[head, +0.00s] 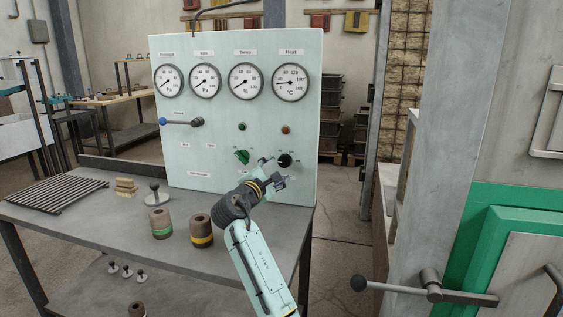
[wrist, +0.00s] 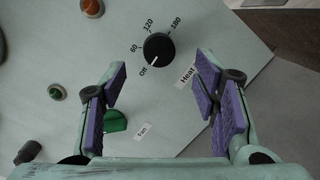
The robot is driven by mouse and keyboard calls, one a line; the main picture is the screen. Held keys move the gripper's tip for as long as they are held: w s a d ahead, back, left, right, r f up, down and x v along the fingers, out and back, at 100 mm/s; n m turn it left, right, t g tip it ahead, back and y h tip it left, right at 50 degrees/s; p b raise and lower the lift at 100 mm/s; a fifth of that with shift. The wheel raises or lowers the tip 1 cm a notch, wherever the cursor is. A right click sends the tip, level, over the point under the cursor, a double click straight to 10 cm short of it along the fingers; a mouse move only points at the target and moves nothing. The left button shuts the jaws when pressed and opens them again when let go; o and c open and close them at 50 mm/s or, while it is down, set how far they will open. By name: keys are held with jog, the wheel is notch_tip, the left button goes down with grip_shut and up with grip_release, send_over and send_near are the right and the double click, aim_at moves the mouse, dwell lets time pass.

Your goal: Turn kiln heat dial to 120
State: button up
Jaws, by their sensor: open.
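The black heat dial (wrist: 158,48) sits on the pale control panel, with marks Off, 60, 120 and 180 around it. Its white pointer line is toward Off. In the head view the dial (head: 285,160) is at the panel's lower right, just beyond my gripper (head: 272,177). In the wrist view my gripper (wrist: 165,100) is open and empty, its purple pads apart. The dial lies ahead of the fingertips, between their lines, and no pad touches it. The Heat gauge (head: 290,82) is at the top right of the panel (head: 215,115).
A green fan knob (wrist: 115,121) is close to the left finger. An orange lamp (wrist: 92,8) and a green lamp (wrist: 56,92) are on the panel. A blue-tipped lever (head: 182,122) sticks out at left. Weights and banded cylinders (head: 201,230) stand on the grey table (head: 100,215).

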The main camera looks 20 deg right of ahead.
aim_at(283, 162)
jog(key=p+x, duration=0.1)
jog(key=x, duration=0.5)
jog(key=shift+w, duration=0.1)
jog(key=c, duration=1.2)
jog(key=shift+o, duration=0.2)
